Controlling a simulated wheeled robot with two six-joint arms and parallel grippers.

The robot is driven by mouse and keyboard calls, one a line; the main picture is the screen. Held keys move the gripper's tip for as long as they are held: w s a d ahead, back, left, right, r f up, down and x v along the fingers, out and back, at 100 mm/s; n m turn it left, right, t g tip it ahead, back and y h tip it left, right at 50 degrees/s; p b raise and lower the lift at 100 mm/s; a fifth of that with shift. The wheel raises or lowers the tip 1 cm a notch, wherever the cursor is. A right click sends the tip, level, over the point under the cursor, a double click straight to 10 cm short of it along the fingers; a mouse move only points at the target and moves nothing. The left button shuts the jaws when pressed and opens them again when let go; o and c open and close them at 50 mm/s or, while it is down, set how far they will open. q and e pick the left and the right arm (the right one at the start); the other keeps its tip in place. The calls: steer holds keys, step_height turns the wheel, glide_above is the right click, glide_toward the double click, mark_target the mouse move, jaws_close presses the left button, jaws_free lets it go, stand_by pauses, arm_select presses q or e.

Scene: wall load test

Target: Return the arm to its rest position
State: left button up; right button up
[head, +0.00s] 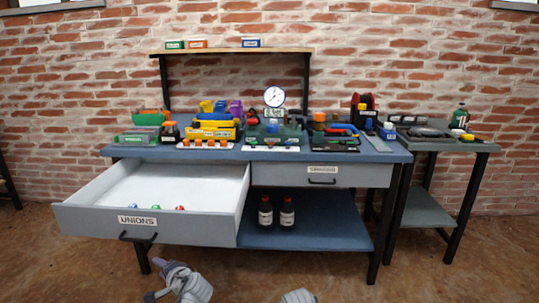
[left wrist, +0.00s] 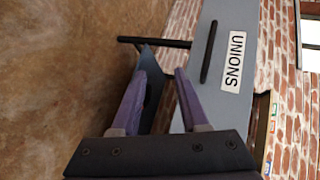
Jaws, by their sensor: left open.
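My left gripper (left wrist: 160,72) is open in the left wrist view, with nothing between its two purple fingers. In the head view, part of my left arm shows at the bottom, in front of the open drawer. The drawer (head: 93,219) labelled UNIONS is pulled far out on the left of the bench; it also shows in the left wrist view (left wrist: 215,90). Its black handle (left wrist: 208,52) lies beyond the fingers, apart from them. My right gripper is not in view; only a grey piece of my body shows at the bottom centre of the head view.
Several small coloured fittings (head: 180,208) lie near the drawer's front. A second drawer (head: 285,175) is shut. Two dark bottles (head: 287,212) stand on the lower shelf (head: 335,236). The blue bench top (head: 260,154) carries tools and a gauge (head: 274,97). A side table (head: 480,147) stands right.

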arm_select(q)
steer(key=s+d+f+n+g+h, duration=0.2)
steer(key=s+d+f+h, duration=0.1)
steer(key=d+f, duration=0.3)
steer(key=s+d+f+n+g+h, duration=0.1)
steer(key=s+d+f+g+h, duration=0.2)
steer(key=d, duration=0.6)
steer(key=s+d+f+g+h, duration=0.2)
steer(key=s+d, duration=0.3)
steer(key=d, duration=0.2)
steer(key=s+d+f+g+h, duration=0.1)
steer(key=s+d+f+g, duration=0.1)
steer(key=s+d, duration=0.45)
step_height(320, 180, up, 38)
steer(key=w+p, duration=0.1)
steer(key=p, duration=3.7)
